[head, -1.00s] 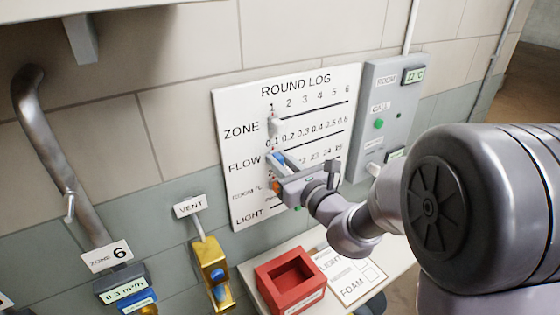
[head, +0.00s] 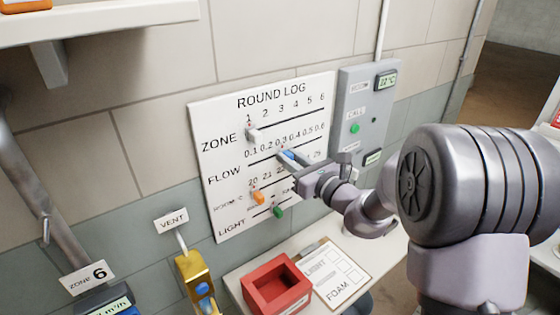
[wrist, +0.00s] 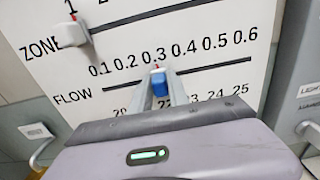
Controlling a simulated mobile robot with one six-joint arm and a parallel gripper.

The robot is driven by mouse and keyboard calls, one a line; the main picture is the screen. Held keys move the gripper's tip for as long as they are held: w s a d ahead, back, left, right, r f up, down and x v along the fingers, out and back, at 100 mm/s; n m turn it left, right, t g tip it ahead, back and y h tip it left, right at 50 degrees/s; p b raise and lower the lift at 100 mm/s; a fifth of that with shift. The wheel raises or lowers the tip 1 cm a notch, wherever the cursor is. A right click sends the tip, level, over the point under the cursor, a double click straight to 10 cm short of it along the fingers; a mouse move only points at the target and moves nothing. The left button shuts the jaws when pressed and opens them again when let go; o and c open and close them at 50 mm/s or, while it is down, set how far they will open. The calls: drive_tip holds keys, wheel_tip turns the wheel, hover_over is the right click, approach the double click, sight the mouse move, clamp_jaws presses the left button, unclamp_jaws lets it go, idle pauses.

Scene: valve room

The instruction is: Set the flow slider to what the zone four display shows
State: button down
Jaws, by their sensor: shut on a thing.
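The blue flow slider (head: 289,154) is on the FLOW line of the white round log board (head: 222,160). In the wrist view the blue slider (wrist: 159,84) stands under the 0.3 mark. My gripper (head: 291,160) has its fingers on either side of the slider and is shut on it. The gripper (wrist: 160,92) also shows in the wrist view. The zone four display is not in view. A zone 6 sign (head: 87,278) hangs at lower left, with a partly cut-off display (head: 110,306) under it.
The white zone slider (head: 253,134) stands at 1. The orange room slider (head: 258,197) and green light slider (head: 278,211) sit below. A grey panel (head: 350,98) is right of the board. A red tray (head: 252,296) and clipboard (head: 350,262) lie on the shelf below.

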drive_tip(key=c, duration=1.3)
unclamp_jaws()
drive_tip(key=p+v, duration=0.1)
drive_tip(key=v, duration=1.6)
drive_tip(key=shift+s+d, duration=0.15)
drive_tip(key=shift+s, duration=0.05)
